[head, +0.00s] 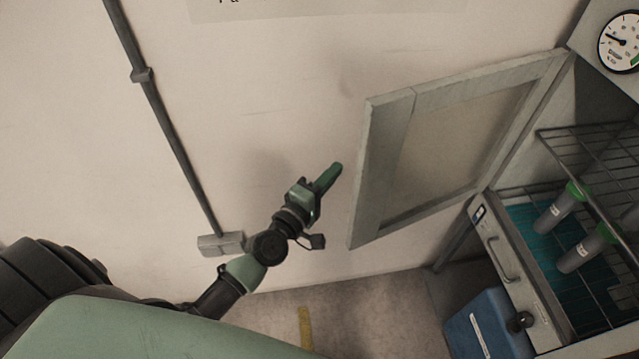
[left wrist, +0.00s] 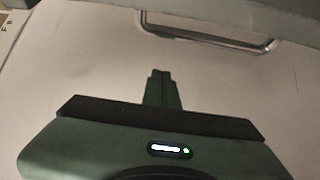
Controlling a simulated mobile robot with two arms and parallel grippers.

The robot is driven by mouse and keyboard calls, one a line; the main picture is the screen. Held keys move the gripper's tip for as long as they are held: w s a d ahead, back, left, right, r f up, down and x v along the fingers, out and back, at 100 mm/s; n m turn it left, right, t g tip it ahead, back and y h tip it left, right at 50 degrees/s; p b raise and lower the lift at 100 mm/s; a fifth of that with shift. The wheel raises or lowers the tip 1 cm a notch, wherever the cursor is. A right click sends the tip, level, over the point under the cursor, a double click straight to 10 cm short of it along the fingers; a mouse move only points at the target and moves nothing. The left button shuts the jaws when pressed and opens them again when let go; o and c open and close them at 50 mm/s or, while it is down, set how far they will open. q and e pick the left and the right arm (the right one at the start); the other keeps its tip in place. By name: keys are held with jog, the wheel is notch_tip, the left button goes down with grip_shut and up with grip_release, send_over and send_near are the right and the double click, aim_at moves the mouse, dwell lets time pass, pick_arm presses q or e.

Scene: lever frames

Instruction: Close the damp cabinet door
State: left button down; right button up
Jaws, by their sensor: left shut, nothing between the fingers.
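The damp cabinet door (head: 385,170) is a grey frame with a dull panel. It stands wide open in the head view, swung out to the left of the cabinet. My left gripper (head: 337,169) is shut and empty, just left of the door's free edge in the picture; a gap shows between them. In the left wrist view the shut fingers (left wrist: 160,75) point up toward a metal bar handle (left wrist: 235,46) below a grey edge (left wrist: 210,14). The handle does not show on the door in the head view. My right gripper is not in view.
The open cabinet at right has a wire shelf (head: 590,135), green-capped tubes (head: 562,207) and a front panel with a handle (head: 500,255). A blue container (head: 483,325) stands below. A pipe with a box (head: 220,244) runs down the wall. A gauge (head: 622,42) is at top right.

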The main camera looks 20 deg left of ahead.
pick_arm(q)
jog(key=d, duration=0.2)
jog(key=d+p, duration=0.1)
jog(key=shift+s+d, duration=0.35)
jog(key=shift+s, duration=0.05)
